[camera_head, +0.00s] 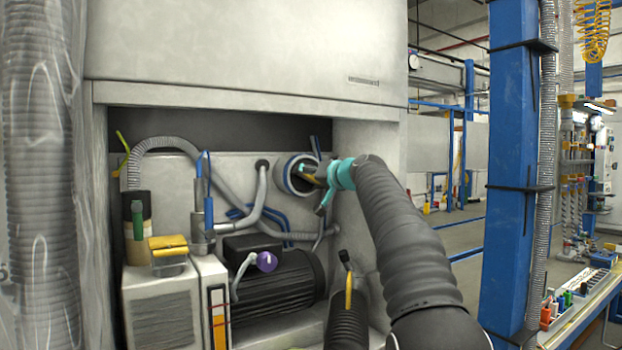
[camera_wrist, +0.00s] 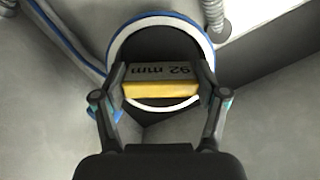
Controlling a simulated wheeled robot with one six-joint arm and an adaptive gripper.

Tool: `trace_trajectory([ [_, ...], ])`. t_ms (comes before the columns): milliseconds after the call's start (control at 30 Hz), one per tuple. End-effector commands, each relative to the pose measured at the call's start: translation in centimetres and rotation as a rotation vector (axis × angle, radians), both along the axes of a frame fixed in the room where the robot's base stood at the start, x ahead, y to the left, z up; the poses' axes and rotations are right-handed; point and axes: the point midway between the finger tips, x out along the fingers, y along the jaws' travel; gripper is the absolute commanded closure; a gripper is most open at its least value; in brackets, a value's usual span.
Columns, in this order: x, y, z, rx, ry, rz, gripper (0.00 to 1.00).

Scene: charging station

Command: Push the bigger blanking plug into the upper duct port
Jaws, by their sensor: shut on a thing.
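The plug shows in the wrist view as a yellow and grey grip block (camera_wrist: 160,90) marked "92 mm". My gripper (camera_wrist: 161,84) is shut on this block, one finger at each end. Behind it is the round duct port (camera_wrist: 118,48), with a white rim, a blue outer edge and a dark inside. The block lies across the port's opening; I cannot tell how deep the plug sits. In the head view, my gripper (camera_head: 316,177) is at the port (camera_head: 284,176) on the cabinet's back wall, with its teal part just right of the rim.
A black ribbed motor (camera_head: 275,295) and a purple knob (camera_head: 266,261) are below left of the port. A white box (camera_head: 160,305) with a yellow piece (camera_head: 168,243) stands at left. Grey hoses (camera_head: 215,180) and blue pipes run beside the port. A blue post (camera_head: 517,180) stands at right.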

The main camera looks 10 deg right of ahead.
Motion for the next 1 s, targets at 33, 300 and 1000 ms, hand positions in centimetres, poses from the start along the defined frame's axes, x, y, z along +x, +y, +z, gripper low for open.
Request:
trace_trajectory([
  [33, 0.1, 0.1, 0.1, 0.0, -0.002, 0.0, 0.95],
  [300, 0.7, 0.3, 0.1, 0.0, -0.002, 0.0, 0.95],
  [1000, 2.0, 0.8, 0.1, -0.001, -0.002, 0.0, 0.95],
])
